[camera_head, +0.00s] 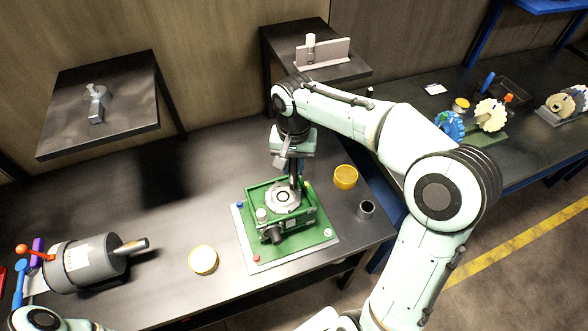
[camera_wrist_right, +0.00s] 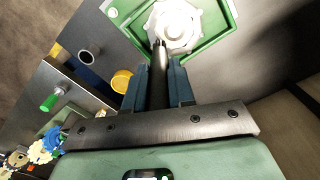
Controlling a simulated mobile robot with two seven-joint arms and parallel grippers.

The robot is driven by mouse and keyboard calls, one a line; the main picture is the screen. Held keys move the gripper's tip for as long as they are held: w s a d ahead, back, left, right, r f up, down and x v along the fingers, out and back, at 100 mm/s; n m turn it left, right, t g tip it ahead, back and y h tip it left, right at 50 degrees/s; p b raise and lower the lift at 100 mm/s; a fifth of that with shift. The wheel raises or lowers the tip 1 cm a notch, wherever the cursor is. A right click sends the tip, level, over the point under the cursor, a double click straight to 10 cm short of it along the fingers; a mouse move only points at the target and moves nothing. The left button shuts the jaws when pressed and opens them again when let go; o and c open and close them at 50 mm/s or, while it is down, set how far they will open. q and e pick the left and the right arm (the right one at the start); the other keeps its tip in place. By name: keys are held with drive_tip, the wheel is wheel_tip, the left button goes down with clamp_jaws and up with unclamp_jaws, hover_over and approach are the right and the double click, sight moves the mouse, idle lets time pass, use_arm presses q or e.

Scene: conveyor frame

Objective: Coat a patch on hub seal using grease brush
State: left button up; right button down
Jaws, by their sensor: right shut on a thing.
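The hub seal is a pale round ring (camera_head: 283,198) in a green housing (camera_head: 309,219) on a square base plate. It also shows as a white toothed disc (camera_wrist_right: 184,24) in the right wrist view. My right gripper (camera_head: 296,177) is above the housing's far side, pointing down. Its blue fingers (camera_wrist_right: 158,85) are shut on a dark rod, the grease brush (camera_wrist_right: 159,66). The brush's far end overlaps the near edge of the disc in the right wrist view; I cannot tell whether it touches. The bristles are not clear. My left gripper is not in view.
A yellow cup (camera_head: 345,177) and a dark grey cup (camera_head: 366,210) stand right of the housing. A pale yellow round dish (camera_head: 203,260) is to its left. A grey motor-like cylinder (camera_head: 88,262) lies at far left. The bench (camera_head: 150,215) is clear behind these.

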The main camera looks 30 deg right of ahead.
drive_tip(key=shift+d+r+p, duration=0.2)
drive_tip(key=shift+r+p, duration=0.1)
drive_tip(key=shift+r, duration=0.95)
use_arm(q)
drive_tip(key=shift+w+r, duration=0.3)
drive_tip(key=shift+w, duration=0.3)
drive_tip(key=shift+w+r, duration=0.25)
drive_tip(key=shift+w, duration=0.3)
use_arm(e)
drive_tip(key=shift+r, duration=0.95)
